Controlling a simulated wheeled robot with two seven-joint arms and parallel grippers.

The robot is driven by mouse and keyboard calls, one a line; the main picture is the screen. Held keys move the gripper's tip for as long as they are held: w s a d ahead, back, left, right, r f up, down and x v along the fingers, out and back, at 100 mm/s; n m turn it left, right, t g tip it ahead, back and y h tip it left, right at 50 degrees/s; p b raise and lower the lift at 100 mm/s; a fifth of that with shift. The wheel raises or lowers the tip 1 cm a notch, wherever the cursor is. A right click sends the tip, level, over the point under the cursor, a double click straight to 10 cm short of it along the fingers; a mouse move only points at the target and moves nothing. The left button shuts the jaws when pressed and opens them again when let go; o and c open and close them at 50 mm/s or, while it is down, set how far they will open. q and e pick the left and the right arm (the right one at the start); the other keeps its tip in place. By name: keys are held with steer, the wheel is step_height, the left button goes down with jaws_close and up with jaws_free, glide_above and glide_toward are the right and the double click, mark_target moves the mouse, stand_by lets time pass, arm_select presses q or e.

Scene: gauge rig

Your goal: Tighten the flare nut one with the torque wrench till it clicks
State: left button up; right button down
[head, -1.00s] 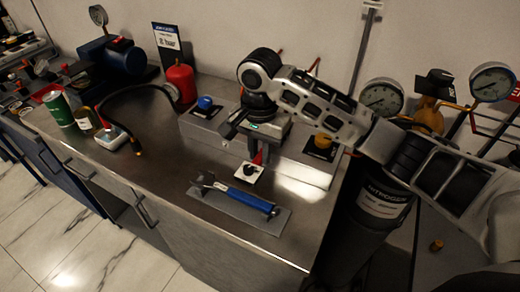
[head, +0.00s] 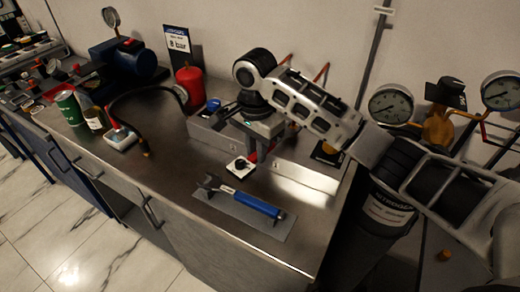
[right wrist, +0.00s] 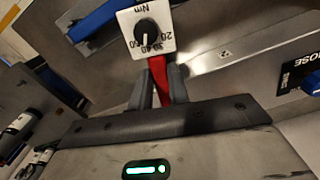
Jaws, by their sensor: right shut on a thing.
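My right gripper (head: 254,152) is shut on a red piece just behind a white square dial plate (head: 240,165) with a black knob. The right wrist view shows the red piece (right wrist: 158,82) between the fingers and the dial (right wrist: 147,33) marked in Nm; I take it as the torque wrench. It is held over the bench, in front of the grey block. A blue-handled wrench (head: 258,205) lies on a grey mat. A blue cap (head: 213,104) is on the block, left of my gripper. I cannot make out flare nut one. My left gripper is not in view.
A black hose (head: 130,96), a red cylinder (head: 189,85) and a white tray (head: 121,138) stand left. Gauges (head: 391,104) and a dark nitrogen bottle (head: 390,207) are at right.

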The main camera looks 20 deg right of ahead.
steer(key=shift+w+a+m, duration=0.35)
steer(key=shift+w+m, duration=0.2)
steer(key=shift+w, duration=0.05)
steer(key=shift+w+a+m, duration=0.35)
steer(key=shift+w+m, duration=0.2)
steer(key=shift+w, duration=0.05)
stand_by(1.1)
steer(key=shift+w+a+m, duration=0.15)
steer(key=shift+w+m, duration=0.4)
steer(key=shift+w, duration=0.1)
steer(key=shift+w+a+m, duration=0.15)
steer(key=shift+w+m, duration=0.4)
steer(key=shift+w, duration=0.1)
stand_by(1.1)
steer(key=shift+s+d+n, duration=0.2)
steer(key=shift+s+n, duration=0.25)
steer(key=shift+s, duration=0.1)
steer(key=shift+s+d+n, duration=0.15)
steer(key=shift+s+n, duration=0.3)
steer(key=shift+s, duration=0.1)
steer(key=shift+a, duration=0.15)
stand_by(0.4)
